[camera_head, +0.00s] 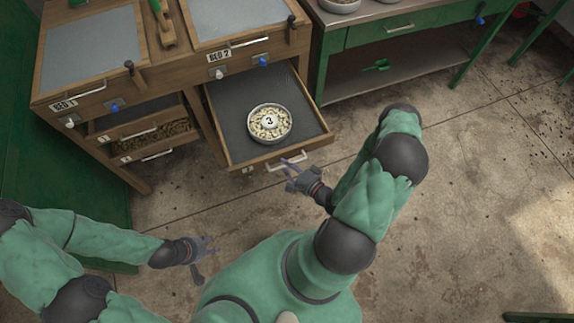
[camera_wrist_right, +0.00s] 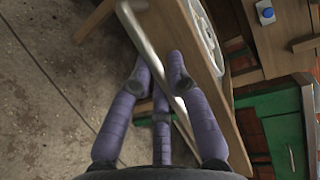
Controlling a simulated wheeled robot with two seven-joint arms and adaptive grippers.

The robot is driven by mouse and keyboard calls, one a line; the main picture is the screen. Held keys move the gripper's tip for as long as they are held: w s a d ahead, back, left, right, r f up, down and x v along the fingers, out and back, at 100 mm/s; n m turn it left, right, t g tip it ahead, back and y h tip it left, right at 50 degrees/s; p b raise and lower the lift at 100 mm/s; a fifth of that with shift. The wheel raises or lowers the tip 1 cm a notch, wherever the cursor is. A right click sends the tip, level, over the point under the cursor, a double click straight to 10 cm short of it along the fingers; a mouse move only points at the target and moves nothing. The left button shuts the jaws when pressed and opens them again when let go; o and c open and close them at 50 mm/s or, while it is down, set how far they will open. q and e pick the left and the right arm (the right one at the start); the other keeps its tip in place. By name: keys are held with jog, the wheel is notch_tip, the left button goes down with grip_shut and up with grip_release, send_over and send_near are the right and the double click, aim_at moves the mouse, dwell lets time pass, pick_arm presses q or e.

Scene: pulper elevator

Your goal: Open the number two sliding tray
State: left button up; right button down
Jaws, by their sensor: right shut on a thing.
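The number two sliding tray (camera_head: 228,110) is a wooden drawer with a dark mesh bottom, pulled well out below the BED 2 panel. A small label "2" is on its front. A bowl (camera_head: 269,123) of pale pieces marked 3 stands in it. My right gripper (camera_head: 290,167) is at the metal handle (camera_head: 275,164) on the tray's front. In the right wrist view the purple fingers (camera_wrist_right: 160,80) are closed around the handle bar (camera_wrist_right: 150,45). My left gripper (camera_head: 208,250) is empty over the floor, fingers spread.
Left of the tray, under the BED 1 panel (camera_head: 92,60), are stacked smaller trays (camera_head: 152,133). A green table (camera_head: 380,38) with a lower shelf stands right of the cabinet.

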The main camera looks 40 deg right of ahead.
jog(key=c, duration=1.1)
grip_release()
jog(key=shift+c, duration=0.2)
jog(key=shift+s+d, duration=0.1)
jog(key=v, duration=1.1)
jog(key=shift+s, duration=0.4)
jog(key=shift+w, duration=0.1)
